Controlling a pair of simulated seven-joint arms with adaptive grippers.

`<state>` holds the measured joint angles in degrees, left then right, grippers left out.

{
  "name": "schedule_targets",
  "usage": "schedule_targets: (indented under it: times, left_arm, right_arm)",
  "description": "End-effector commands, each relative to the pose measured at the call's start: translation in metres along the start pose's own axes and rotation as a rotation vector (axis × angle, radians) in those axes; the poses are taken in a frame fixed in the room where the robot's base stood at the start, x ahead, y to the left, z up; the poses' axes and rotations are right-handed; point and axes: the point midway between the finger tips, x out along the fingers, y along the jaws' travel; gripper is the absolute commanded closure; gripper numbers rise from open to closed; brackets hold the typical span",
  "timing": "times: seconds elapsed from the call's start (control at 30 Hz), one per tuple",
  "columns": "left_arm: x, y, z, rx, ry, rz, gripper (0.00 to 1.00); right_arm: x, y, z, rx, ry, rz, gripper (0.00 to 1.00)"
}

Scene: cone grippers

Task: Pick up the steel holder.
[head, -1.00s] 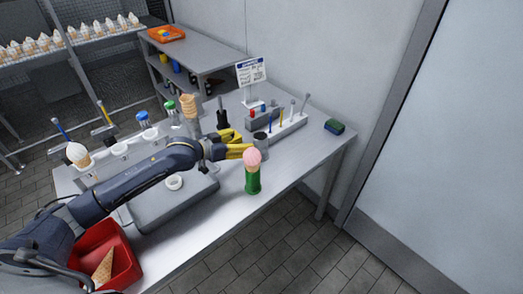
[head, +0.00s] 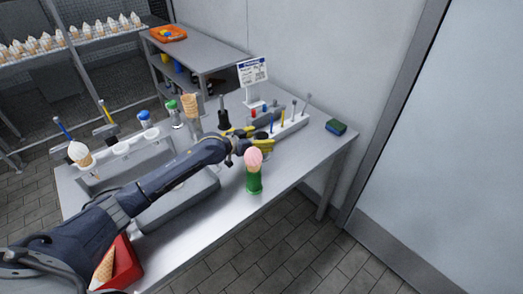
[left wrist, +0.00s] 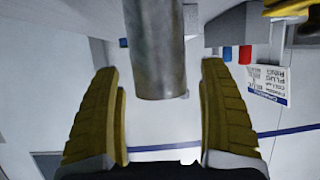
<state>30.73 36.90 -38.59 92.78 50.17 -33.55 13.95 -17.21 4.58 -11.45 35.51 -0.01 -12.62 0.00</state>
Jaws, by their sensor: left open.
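The steel holder (left wrist: 156,55) is a plain grey cylinder in the left wrist view, which looks upside down. It reaches in from the top edge, between my two yellow fingers. My left gripper (left wrist: 160,72) is open, with a visible gap on each side of the holder. In the head view my left gripper (head: 250,139) is at the far right part of the table, behind the pink ice cream cone. There the gripper hides most or all of the holder. My right gripper does not show clearly in either view.
A pink-scoop cone in a green stand (head: 254,178) is close in front of the gripper. A tool rack (head: 288,127), a sign (head: 252,72) and a dark bottle (head: 223,118) are nearby. A yellow thing (left wrist: 288,7) at the wrist view's edge is unclear.

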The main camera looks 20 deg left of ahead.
Motion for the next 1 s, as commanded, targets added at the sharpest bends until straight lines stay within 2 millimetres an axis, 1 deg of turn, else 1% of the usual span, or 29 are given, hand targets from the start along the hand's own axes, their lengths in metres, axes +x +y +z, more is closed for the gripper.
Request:
schedule_targets:
  times: [0.03,0.13,0.37,0.4,1.0]
  left_arm:
    - [0.0039,-0.0001,-0.0006,-0.001,0.0,0.0,0.23]
    - [0.0074,-0.0002,-0.0004,0.0,0.0,0.0,0.23]
    - [0.0079,-0.0001,-0.0002,0.0,0.0,0.0,0.23]
    - [0.0079,-0.0002,-0.0002,0.0,0.0,0.0,0.24]
    - [0.0078,-0.0002,0.0,0.0,0.0,0.0,0.94]
  right_arm:
    - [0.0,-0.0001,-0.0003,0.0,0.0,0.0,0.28]
    - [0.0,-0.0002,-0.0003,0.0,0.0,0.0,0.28]
    - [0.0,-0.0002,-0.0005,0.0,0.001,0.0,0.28]
    - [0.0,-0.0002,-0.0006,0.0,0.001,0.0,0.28]
    - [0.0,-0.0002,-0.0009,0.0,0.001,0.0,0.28]
